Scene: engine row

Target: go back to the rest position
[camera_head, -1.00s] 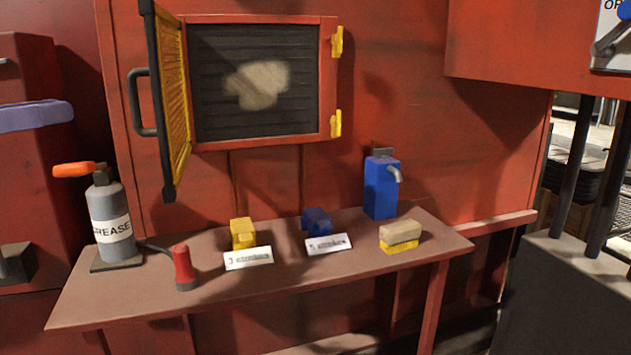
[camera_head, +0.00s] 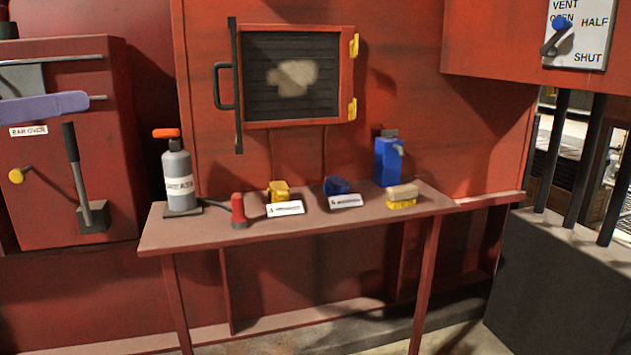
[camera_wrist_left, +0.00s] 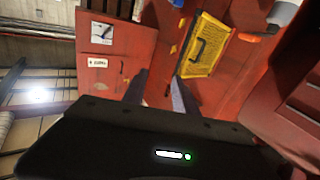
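My left gripper (camera_wrist_left: 160,76) shows in the left wrist view. Its two dark fingers stand apart with nothing between them, in the air in front of the red wall. I cannot make out either gripper clearly in the head view, and my right gripper is not seen. In the head view a square hatch (camera_head: 290,78) stands with its door (camera_head: 237,90) swung out, nearly edge-on. The door's yellow mesh (camera_wrist_left: 205,45) shows in the wrist view beyond the fingers, apart from them.
A red bench (camera_head: 330,222) bears a grease can (camera_head: 178,180), a red-handled tool (camera_head: 238,210), a yellow block (camera_head: 279,189), a dark blue block (camera_head: 336,185), a blue dispenser (camera_head: 387,160) and a sponge-like block (camera_head: 402,196). A red cabinet (camera_head: 105,130) with a lever stands left.

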